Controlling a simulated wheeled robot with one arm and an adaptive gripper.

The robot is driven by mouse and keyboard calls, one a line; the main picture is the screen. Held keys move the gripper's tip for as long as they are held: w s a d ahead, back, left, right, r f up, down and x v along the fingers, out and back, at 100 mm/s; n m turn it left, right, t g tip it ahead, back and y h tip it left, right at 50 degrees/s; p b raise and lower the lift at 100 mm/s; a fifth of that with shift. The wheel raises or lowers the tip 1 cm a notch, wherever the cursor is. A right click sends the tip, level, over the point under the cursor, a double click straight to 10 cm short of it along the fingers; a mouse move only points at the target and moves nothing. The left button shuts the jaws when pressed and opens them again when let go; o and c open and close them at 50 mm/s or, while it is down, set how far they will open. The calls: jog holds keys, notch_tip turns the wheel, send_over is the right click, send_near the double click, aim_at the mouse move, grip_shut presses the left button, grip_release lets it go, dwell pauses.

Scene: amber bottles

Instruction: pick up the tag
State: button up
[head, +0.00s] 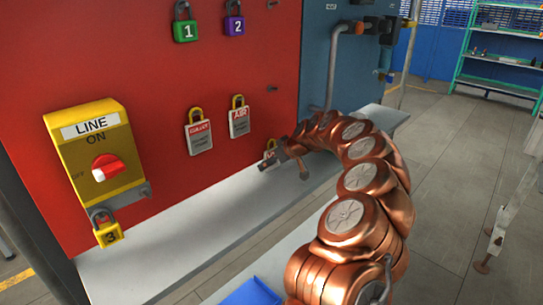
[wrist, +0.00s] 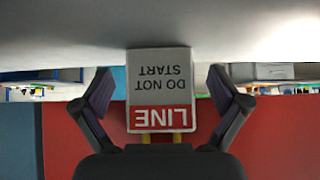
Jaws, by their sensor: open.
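The tag (wrist: 160,88) is white with a red band and reads LINE, DO NOT START, upside down in the wrist view. Its yellow loop shows at its lower edge there. My gripper (wrist: 161,95) is open, with one dark finger on each side of the tag and a visible gap to each. In the head view my gripper (head: 285,160) is at the lower right of the red panel, and it partly hides a tag with a yellow loop (head: 270,145).
Two other red-and-white tags (head: 200,138) (head: 239,122) hang on the red panel (head: 180,80). Green (head: 185,30) and purple (head: 234,24) padlocks hang above. A yellow LINE switch box (head: 98,150) with padlock 3 (head: 107,232) juts out left. A grey ledge (head: 150,245) runs below.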

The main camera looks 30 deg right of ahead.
jog(key=shift+w+f, duration=0.25)
jog(key=c, duration=1.2)
jog(key=shift+r+b, duration=0.1)
jog(key=shift+b, duration=0.45)
jog(key=shift+s+b, duration=0.1)
jog(key=shift+b, duration=0.3)
